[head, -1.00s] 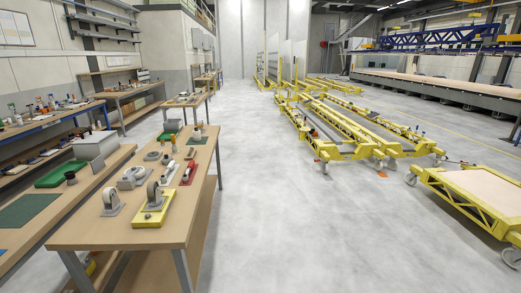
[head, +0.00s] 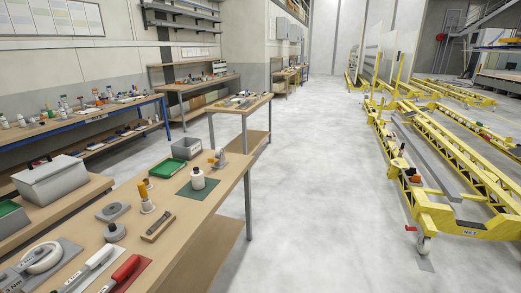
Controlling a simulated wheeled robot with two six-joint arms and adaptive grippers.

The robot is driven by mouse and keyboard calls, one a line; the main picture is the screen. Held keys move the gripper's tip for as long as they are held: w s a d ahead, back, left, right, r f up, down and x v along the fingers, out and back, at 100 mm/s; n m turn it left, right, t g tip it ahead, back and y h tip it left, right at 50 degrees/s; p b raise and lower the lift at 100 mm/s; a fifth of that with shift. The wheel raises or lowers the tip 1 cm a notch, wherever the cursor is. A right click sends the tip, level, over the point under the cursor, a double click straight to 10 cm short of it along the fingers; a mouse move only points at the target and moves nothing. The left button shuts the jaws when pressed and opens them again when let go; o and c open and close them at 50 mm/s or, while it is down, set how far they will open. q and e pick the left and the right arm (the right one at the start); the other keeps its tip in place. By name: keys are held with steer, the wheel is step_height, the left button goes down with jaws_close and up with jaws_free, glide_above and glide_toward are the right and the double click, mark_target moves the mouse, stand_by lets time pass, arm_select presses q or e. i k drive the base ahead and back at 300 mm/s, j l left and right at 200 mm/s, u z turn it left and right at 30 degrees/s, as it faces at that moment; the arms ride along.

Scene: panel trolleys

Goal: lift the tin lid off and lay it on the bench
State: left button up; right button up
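No thing in the head view is clearly a tin with a lid. On the near bench (head: 196,222) stands a small white round container (head: 197,181) with a narrower top, on a dark green mat. Nearer on the same bench are a low grey round piece with a knob-like top (head: 115,232) and a flat grey disc (head: 113,211). I cannot tell whether any of these is the tin or its lid. Neither of my grippers is in view.
The bench also bears a green tray (head: 187,148), a grey bin (head: 186,168), an orange-topped bottle (head: 146,198), a wooden block (head: 157,228) and a red-handled tool (head: 126,268). Yellow trolleys (head: 450,190) stand to the right. The floor between (head: 310,190) is clear.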

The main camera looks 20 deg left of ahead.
mark_target(113, 230)
steer(key=i+u, duration=0.45)
steer(key=i+l+u, duration=0.1)
steer(key=i+u, duration=0.2)
steer(key=u, duration=0.15)
steer(key=i+l+u, duration=0.25)
steer(key=u, duration=0.2)
steer(key=i+l+u, duration=0.65)
steer(key=l+u, duration=0.25)
